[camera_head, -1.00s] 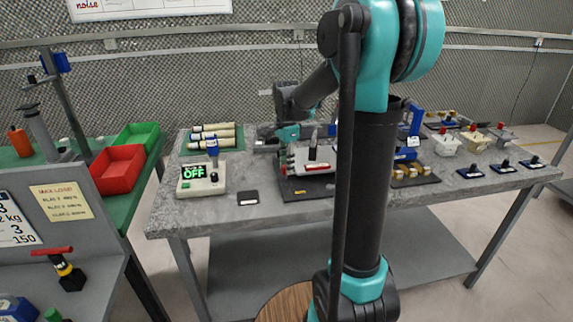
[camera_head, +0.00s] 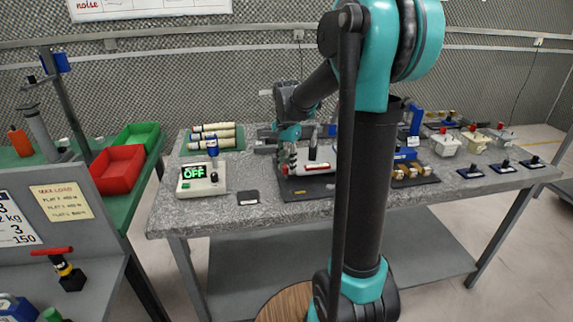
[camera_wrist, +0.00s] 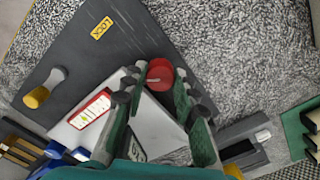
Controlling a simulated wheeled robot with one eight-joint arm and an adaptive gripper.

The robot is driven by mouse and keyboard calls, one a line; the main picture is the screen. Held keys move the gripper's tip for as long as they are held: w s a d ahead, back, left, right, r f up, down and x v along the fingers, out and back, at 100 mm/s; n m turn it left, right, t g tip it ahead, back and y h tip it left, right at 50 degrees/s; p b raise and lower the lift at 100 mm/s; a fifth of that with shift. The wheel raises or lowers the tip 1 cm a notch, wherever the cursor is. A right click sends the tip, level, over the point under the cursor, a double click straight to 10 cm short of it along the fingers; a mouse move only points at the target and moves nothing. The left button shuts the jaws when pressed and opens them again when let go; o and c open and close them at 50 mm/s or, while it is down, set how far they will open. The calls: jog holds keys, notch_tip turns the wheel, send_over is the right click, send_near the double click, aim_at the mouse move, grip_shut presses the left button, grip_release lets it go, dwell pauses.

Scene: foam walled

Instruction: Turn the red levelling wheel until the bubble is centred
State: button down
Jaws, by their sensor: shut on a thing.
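The red levelling wheel (camera_wrist: 160,74) shows in the wrist view at the tip of a pale wedge-shaped body (camera_wrist: 155,125). My gripper (camera_wrist: 158,88) has one finger on each side of the wheel and is shut on it. In the head view my gripper (camera_head: 287,158) points down at the left end of the pale device (camera_head: 318,167), where the wheel is mostly hidden by the fingers. A red-edged label or window (camera_wrist: 91,109) lies on the body; I cannot make out a bubble.
The device stands on a dark plate (camera_wrist: 85,45) with a yellow LOCK tag (camera_wrist: 101,28) and a yellow-ended knob (camera_wrist: 44,88). Blue fixtures stand to the right.

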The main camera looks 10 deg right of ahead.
aim_at(286, 166)
jog(key=c, duration=1.2)
grip_release()
jog(key=shift+r, duration=4.05)
